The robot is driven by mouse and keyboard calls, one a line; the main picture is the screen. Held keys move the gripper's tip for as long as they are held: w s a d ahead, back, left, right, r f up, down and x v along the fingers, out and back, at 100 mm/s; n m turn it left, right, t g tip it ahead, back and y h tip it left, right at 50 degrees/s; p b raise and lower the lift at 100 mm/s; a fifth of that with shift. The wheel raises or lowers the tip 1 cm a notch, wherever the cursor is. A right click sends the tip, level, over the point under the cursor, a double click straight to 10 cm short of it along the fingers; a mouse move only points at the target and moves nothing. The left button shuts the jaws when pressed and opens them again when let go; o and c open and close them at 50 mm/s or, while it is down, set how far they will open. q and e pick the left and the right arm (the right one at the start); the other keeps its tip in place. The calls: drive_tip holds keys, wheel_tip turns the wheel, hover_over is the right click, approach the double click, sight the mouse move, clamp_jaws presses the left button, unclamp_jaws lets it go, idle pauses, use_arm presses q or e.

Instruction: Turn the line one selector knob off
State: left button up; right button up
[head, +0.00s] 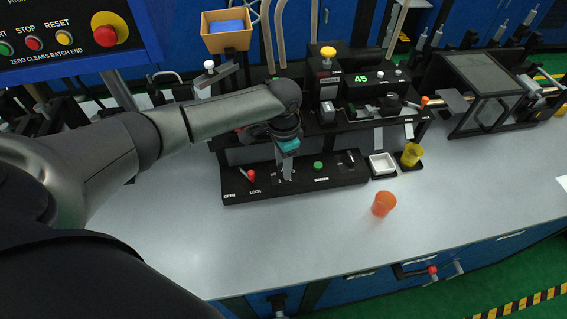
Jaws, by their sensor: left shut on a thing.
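The black control panel (232,193) lies along the front of the machine on the grey bench. It carries a red-tipped lever (251,175) between the words OPEN and LOCK, a green button (318,165) and a dark knob (348,158) at the right. My left gripper (287,174) points down at the panel between the red lever and the green button. It is shut on the selector knob there, which the fingers mostly hide. The knob's angle and the small lettering beside it cannot be read. My right gripper is not in view.
An orange cup (383,204) stands on the bench in front of the panel. A white tray (382,165) and a yellow cup (411,155) stand to the panel's right. A display (371,80) reads 45. The front of the bench is mostly clear.

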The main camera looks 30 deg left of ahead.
use_arm(q)
clamp_jaws()
drive_tip(key=shift+r+m+p, duration=0.15)
drive_tip(key=shift+m+p, duration=0.85)
drive_tip(key=shift+m, duration=0.1)
drive_tip(key=m+p, duration=0.1)
drive_tip(key=m, duration=0.1)
drive_tip(key=shift+m, duration=0.3)
drive_tip(key=m+p, duration=0.1)
drive_tip(key=m, duration=0.2)
drive_tip(key=shift+m+p, duration=0.3)
drive_tip(key=shift+p, duration=0.05)
drive_tip(key=shift+w+m, duration=0.1)
drive_tip(key=shift+m, duration=1.7)
drive_tip(key=o, duration=0.7)
unclamp_jaws()
